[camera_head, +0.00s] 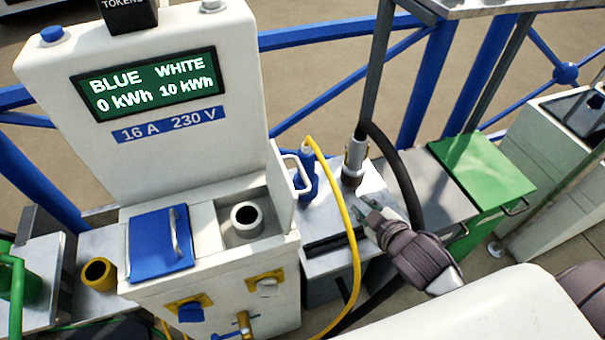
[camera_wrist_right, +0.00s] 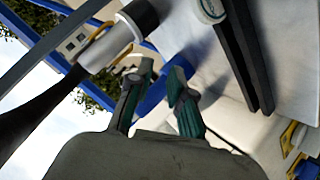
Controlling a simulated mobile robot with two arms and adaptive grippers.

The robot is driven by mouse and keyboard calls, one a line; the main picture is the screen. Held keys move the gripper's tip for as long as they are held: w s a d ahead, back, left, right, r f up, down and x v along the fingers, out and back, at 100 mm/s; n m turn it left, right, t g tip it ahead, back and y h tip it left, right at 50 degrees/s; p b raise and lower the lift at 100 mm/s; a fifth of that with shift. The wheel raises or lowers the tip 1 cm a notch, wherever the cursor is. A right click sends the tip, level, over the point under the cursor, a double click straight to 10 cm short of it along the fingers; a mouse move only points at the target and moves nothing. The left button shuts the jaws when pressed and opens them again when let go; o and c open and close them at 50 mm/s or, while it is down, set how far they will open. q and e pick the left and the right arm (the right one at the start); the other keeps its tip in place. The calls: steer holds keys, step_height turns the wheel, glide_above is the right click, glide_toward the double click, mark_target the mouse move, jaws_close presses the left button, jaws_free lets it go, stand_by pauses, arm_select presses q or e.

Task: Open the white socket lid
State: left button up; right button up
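The white socket lid (camera_head: 281,188) stands upright at the right edge of its recess on the white power pedestal (camera_head: 165,130). Its handle (camera_head: 298,174) faces right, away from the pedestal. The round socket (camera_head: 247,217) in the recess is uncovered. The blue lid (camera_head: 160,240) beside it lies closed, with its handle on top. My right gripper (camera_head: 368,208) is to the right of the pedestal, apart from the white lid. Its two fingers are spread with nothing held between them, as the right wrist view (camera_wrist_right: 158,100) also shows. My left gripper is not in view.
A yellow cable (camera_head: 349,230) loops down between the pedestal and my right gripper. A thick black hose (camera_head: 402,170) and its metal fitting (camera_head: 355,158) stand close behind the gripper. A green-lidded box (camera_head: 482,165) is at the right. Blue railings (camera_head: 345,100) run behind.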

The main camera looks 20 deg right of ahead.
mark_target(303, 173)
steer(key=w+r+n+t+y, duration=0.3)
steer(key=w+r+n+y, duration=0.2)
steer(key=r+n+y, duration=0.55)
steer(key=s+a+r+n+g+y, duration=0.1)
steer(key=s+n+g+y, duration=0.2)
steer(key=n+g, duration=0.3)
steer(key=s+r+n+g+y, duration=0.1)
steer(key=s+n+g+y, duration=0.2)
steer(key=n, duration=0.5)
steer(key=p+x, duration=0.1)
steer(key=x, duration=0.3)
steer(key=p+x, duration=0.1)
steer(key=x, duration=0.8)
steer(key=shift+w+r+p, duration=0.25)
steer(key=shift+p, duration=0.15)
jaws_close()
